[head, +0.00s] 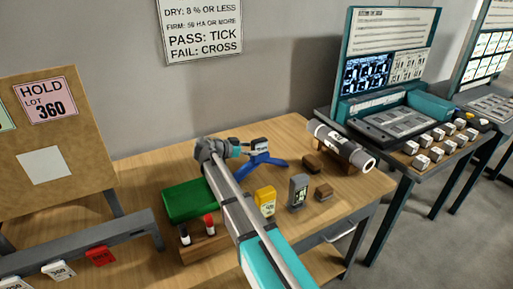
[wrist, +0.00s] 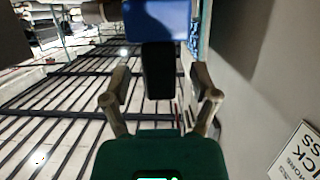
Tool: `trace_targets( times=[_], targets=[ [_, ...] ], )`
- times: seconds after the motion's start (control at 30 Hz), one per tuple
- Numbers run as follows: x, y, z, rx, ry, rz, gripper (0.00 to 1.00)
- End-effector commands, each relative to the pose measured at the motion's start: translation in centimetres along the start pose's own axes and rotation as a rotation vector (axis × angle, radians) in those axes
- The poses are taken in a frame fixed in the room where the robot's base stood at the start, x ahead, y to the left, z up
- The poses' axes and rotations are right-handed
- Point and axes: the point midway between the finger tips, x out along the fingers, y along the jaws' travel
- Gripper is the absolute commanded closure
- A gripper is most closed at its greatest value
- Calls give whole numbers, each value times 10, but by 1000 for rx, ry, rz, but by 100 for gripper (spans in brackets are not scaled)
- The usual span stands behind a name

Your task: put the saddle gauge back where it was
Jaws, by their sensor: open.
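The saddle gauge (head: 264,161), blue with splayed legs and a small grey-and-white head, is at the back of the wooden table, beyond my arm. It also shows in the wrist view as a blue body (wrist: 157,20) with a dark grip (wrist: 158,70). My gripper (head: 243,149) is at the gauge's left side. In the wrist view my gripper (wrist: 161,85) is open, its fingers apart on either side of the dark grip. A gap shows on each side of the grip. My arm hides part of the table beside the gauge.
A grey roll (head: 340,146) lies at the table's right on a wooden support. A green pad (head: 188,200) and a marker holder (head: 205,248) are left of my arm.

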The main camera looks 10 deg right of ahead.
Motion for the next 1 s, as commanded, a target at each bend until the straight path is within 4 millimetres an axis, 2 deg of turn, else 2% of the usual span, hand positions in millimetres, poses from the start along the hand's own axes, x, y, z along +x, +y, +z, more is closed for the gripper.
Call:
trace_targets(
  times=[0.2,0.43,0.63,1.0],
  targets=[
    [-39,0,-2,0,0,-2,23],
    [-68,0,-1,0,0,-1,23],
    [-79,0,0,0,0,0,23],
    [-80,0,0,1,0,1,23]
  ],
)
